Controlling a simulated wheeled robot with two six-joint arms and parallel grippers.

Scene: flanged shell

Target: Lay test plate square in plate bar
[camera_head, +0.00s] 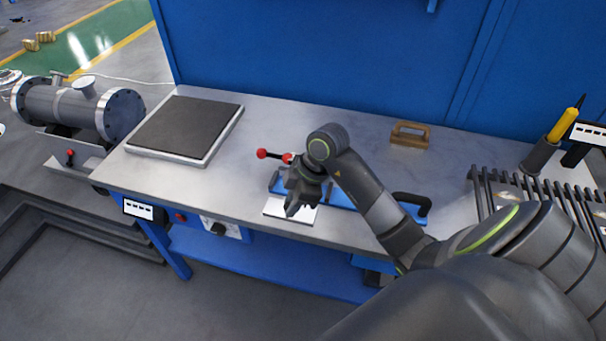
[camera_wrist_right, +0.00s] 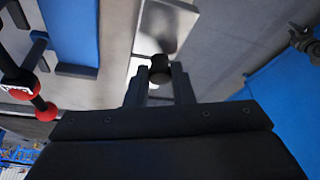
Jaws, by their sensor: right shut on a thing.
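The test plate (camera_head: 283,213) is a pale, flat piece at the bench's front edge, in front of the blue plate bar (camera_head: 341,196). My right gripper (camera_head: 297,208) is over the plate and hides part of it. In the right wrist view, my right gripper (camera_wrist_right: 158,83) is shut on a dark round knob (camera_wrist_right: 160,68) that appears to belong to the pale plate (camera_wrist_right: 165,30). The blue bar (camera_wrist_right: 72,32) lies beside the plate there, apart from it. Red ball levers (camera_head: 262,153) stand behind the bar's left end. My left gripper is not in view.
A dark surface plate (camera_head: 187,126) sits at the bench's left. A wooden block (camera_head: 409,134) lies behind the bar. A rack (camera_head: 510,185) and a cup with a yellow-handled tool (camera_head: 540,155) stand at right.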

